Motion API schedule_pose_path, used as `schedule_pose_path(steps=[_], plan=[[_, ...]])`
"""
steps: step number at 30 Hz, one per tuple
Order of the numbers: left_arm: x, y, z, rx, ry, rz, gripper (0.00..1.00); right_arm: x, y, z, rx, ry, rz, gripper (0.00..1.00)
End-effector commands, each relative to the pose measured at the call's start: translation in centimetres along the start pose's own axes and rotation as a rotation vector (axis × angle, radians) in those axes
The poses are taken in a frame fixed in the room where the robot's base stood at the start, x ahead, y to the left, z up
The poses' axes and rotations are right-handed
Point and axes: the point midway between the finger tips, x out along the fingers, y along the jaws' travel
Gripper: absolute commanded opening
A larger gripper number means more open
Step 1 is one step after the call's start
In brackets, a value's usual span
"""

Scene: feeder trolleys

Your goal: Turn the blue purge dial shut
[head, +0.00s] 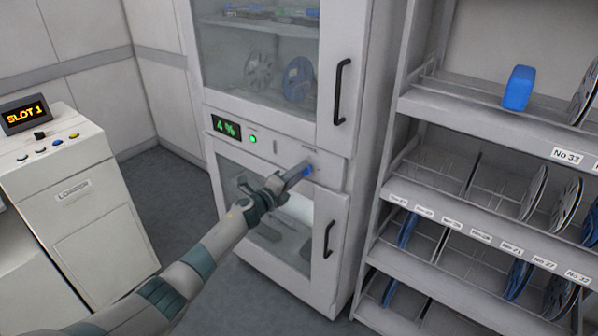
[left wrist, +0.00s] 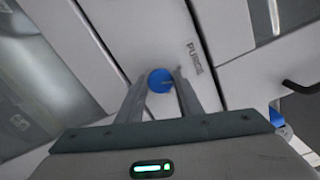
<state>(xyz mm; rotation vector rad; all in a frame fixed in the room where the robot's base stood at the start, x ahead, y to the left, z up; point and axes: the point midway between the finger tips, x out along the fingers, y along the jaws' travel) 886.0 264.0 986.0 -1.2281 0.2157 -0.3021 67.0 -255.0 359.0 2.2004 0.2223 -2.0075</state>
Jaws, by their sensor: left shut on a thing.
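The blue purge dial (head: 308,170) sits on the grey front panel of the cabinet, between the upper and lower doors. In the left wrist view the dial (left wrist: 160,79) is round with a small pointer mark near its right side, and the word PURGE is printed on the panel beside it. My left gripper (head: 300,174) reaches the panel from the left. In the left wrist view its two fingers (left wrist: 161,88) stand on either side of the dial, shut on it. The fingers hide part of the dial in the head view. My right gripper is not in view.
The cabinet (head: 335,168) has a display (head: 226,127) reading 4 % and a green light. Two black door handles (head: 341,92) lie to the right of my arm. A shelf rack (head: 470,115) with reels stands at right, and a loader (head: 80,195) marked SLOT 1 at left.

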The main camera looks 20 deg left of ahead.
Motion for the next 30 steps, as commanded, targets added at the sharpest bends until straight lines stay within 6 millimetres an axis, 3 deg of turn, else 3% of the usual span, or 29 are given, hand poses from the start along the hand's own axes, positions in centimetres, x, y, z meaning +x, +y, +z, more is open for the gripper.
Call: schedule_pose_path(steps=[13,30], plan=[[-0.06,0.3,-0.09,-0.296,0.001,0.003,0.1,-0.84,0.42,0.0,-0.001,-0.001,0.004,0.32],[-0.07,0.39,-0.13,-0.346,0.001,0.004,0.1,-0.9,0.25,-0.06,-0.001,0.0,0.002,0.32]])
